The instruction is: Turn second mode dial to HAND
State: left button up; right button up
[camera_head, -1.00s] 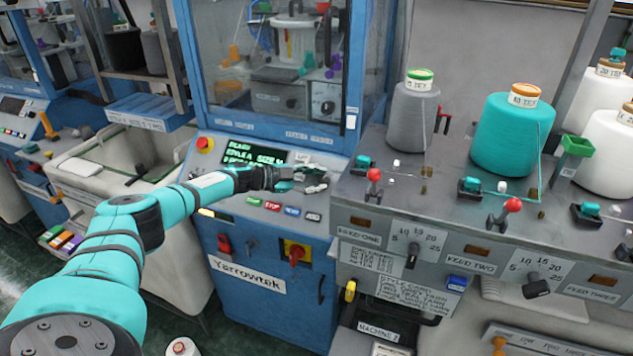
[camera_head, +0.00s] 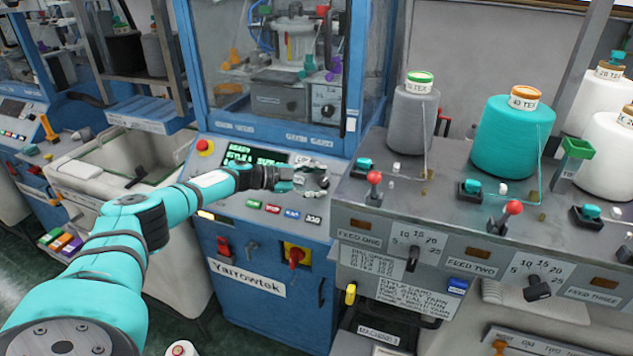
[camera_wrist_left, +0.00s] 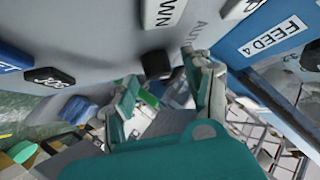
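My left gripper (camera_head: 312,178) is at the right end of the blue machine's sloping control panel (camera_head: 232,205), just below and right of the green-lettered screen (camera_head: 255,155). It hides part of the panel there. In the left wrist view its two fingers (camera_wrist_left: 165,85) stand apart with nothing seen held between them. A dark knob (camera_wrist_left: 157,63) lies just beyond the fingertips, beside partly hidden lettering that looks like AUTO (camera_wrist_left: 200,28). It may be the mode dial; its setting and any HAND mark cannot be read. My right gripper is not in view.
Several push buttons (camera_head: 272,208) line the panel's lower edge, and a red emergency button (camera_head: 204,147) is at its left. A red-and-yellow switch (camera_head: 296,255) is below. The grey yarn-feed bench (camera_head: 400,215), with cones and levers, stands close at right.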

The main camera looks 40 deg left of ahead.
pick_arm(q)
jog(key=shift+s+a, duration=0.15)
jog(key=v, duration=1.1)
jog(key=shift+s+a+r, duration=0.15)
jog(key=shift+s+r, duration=0.05)
jog(key=shift+s, duration=0.05)
